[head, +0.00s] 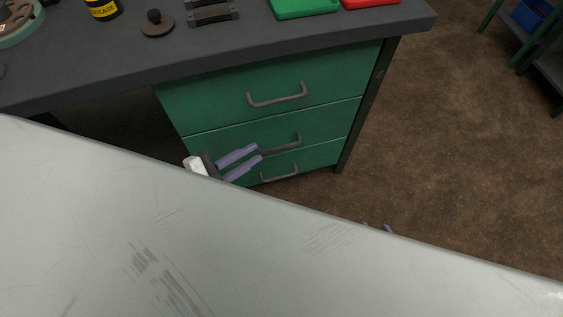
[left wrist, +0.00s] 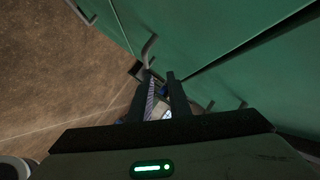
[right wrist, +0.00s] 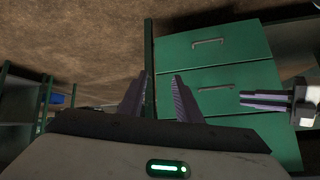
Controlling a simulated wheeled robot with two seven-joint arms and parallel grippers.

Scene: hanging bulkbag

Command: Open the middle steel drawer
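The middle steel drawer (head: 330,122) is green and sits shut between an upper and a lower drawer in the head view. Its dark bar handle (head: 281,146) also shows in the right wrist view (right wrist: 213,88). My left gripper (head: 259,153) is open, with its purple fingers apart at the left end of this handle. In the left wrist view a bent handle (left wrist: 150,50) shows just beyond the fingertips. I cannot tell whether the fingers touch it. My right gripper (right wrist: 161,78) is open and empty, facing the drawers from farther back. The pale surface mostly hides it in the head view.
A large pale scratched surface (head: 220,255) fills the head view's foreground and hides part of the lower drawer (head: 320,158). The upper drawer (head: 220,98) is shut under the dark worktop (head: 110,62). Brown floor (head: 450,150) is clear to the right.

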